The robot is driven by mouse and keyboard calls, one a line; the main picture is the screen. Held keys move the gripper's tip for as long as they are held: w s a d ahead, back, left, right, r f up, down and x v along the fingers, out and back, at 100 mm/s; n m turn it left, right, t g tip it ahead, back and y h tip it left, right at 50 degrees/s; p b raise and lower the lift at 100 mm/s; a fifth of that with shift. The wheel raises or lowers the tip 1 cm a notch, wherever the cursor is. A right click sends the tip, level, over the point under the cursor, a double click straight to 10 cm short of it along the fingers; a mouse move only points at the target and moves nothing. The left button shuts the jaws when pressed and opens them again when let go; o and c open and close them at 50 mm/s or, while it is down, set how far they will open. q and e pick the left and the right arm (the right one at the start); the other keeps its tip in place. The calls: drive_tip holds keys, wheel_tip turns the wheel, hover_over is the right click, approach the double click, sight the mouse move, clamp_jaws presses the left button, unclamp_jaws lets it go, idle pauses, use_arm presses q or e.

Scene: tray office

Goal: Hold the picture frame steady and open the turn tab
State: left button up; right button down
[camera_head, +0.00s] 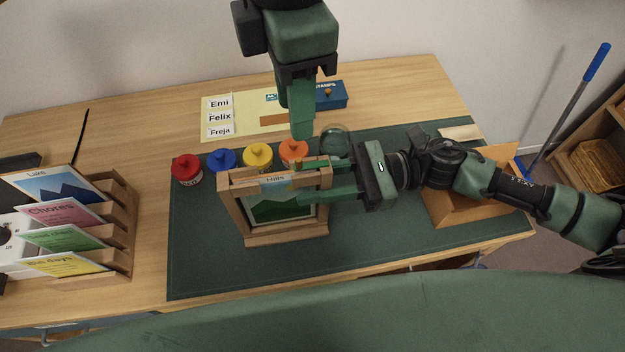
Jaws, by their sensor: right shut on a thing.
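The wooden picture frame (238,218) stands upright on the dark green desk mat (350,256). A green landscape picture labelled "Hills" shows in it. My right gripper (300,180) comes in from the right and is shut on the frame near its upper right corner, its fingers covering part of that side. My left gripper (301,132) hangs from above, behind the frame and apart from it, fingers pointing down. Its fingers overlap in this view, so I cannot see any gap between them. I cannot make out the turn tab; the frame's back is hidden.
Red (187,170), blue (222,161), yellow (258,157) and orange (293,152) jars stand behind the frame. A card rack (118,225) is at left. A blue stamps box (331,96) is at the back; an orange tray (459,209) is at right. The mat's front is clear.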

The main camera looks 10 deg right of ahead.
use_arm(q)
drive_tip(key=shift+c, duration=0.3)
drive_tip(key=c, duration=0.5)
drive_tip(key=shift+w, duration=0.2)
clamp_jaws()
drive_tip(key=w+a+m+g+h, duration=0.2)
drive_tip(key=w+a+m+g, duration=0.2)
drive_tip(key=w+m, duration=0.5)
drive_tip(key=shift+a+f+m, duration=0.15)
drive_tip(key=shift+a+m, duration=0.3)
drive_tip(key=shift+m, duration=2.15)
